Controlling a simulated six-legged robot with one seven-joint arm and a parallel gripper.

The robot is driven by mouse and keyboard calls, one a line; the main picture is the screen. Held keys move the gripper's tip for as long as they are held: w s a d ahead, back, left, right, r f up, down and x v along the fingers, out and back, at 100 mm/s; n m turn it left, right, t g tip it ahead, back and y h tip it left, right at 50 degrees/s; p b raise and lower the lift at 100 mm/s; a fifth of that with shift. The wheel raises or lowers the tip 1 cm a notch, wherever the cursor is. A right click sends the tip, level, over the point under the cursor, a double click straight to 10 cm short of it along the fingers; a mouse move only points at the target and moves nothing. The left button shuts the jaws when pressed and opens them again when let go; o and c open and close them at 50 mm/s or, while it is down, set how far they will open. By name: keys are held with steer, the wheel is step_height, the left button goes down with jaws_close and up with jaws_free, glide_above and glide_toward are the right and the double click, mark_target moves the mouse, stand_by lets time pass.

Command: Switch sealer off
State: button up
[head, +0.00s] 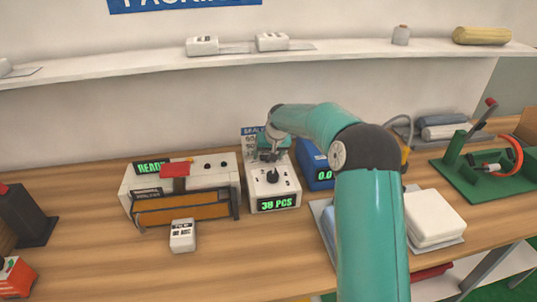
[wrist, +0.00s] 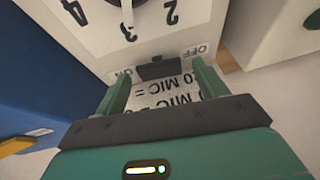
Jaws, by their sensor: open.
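A white control box (head: 262,188) with a black knob and a green "38 PCS" display stands mid-bench. My gripper (head: 268,152) is above the rear of this box. In the wrist view, a white panel (wrist: 90,42) carries a numbered dial and a black switch (wrist: 157,68) between ON and OFF marks. My open gripper (wrist: 160,68) has one finger on each side of the switch in the picture; contact cannot be told. A white machine (head: 212,180) with a green "READY" display and an orange front stands left of the box. Which switch position is set cannot be told.
A blue device (head: 316,166) with a "0.0" display stands close on the right of the box. A small white block (head: 182,235) lies in front. A white stack (head: 434,218) and a green stand (head: 480,165) are at right. The front left bench (head: 110,265) is mostly clear.

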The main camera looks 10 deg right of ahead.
steer(key=c, duration=1)
steer(key=shift+a+h, duration=0.4)
steer(key=shift+h, duration=0.5)
steer(key=shift+f+n+h, duration=0.1)
steer(key=shift+n+h, duration=0.2)
steer(key=shift+h, duration=0.2)
steer(key=o, duration=1)
